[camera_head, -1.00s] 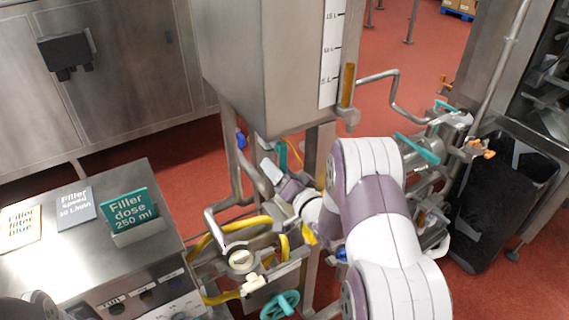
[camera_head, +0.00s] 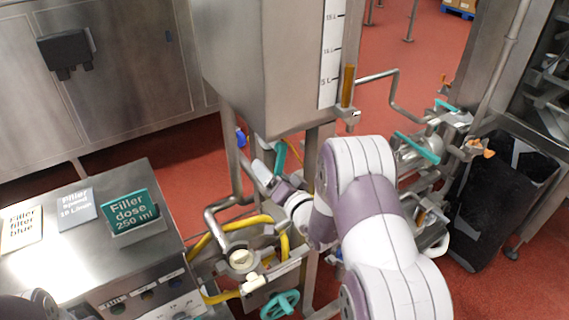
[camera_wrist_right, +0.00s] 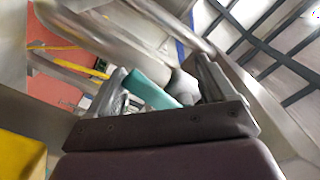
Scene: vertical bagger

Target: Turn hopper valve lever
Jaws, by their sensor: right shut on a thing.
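The steel hopper (camera_head: 262,70) stands at the centre, with a level scale on its right side. Below it, a teal valve lever (camera_head: 280,156) shows beside my right gripper (camera_head: 268,168). In the wrist view, the teal lever (camera_wrist_right: 152,90) lies between the two fingers of my right gripper (camera_wrist_right: 160,92), which is shut on it. The fingers partly cover the lever, and the valve body is mostly hidden. My left gripper is not in view.
A teal handle (camera_head: 417,148) sits on pipework at the right, and a teal handwheel (camera_head: 280,305) at the bottom. Yellow hose (camera_head: 285,245) loops under the hopper. A control console with signs (camera_head: 130,212) stands at the left. A black bin (camera_head: 490,210) is at the right.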

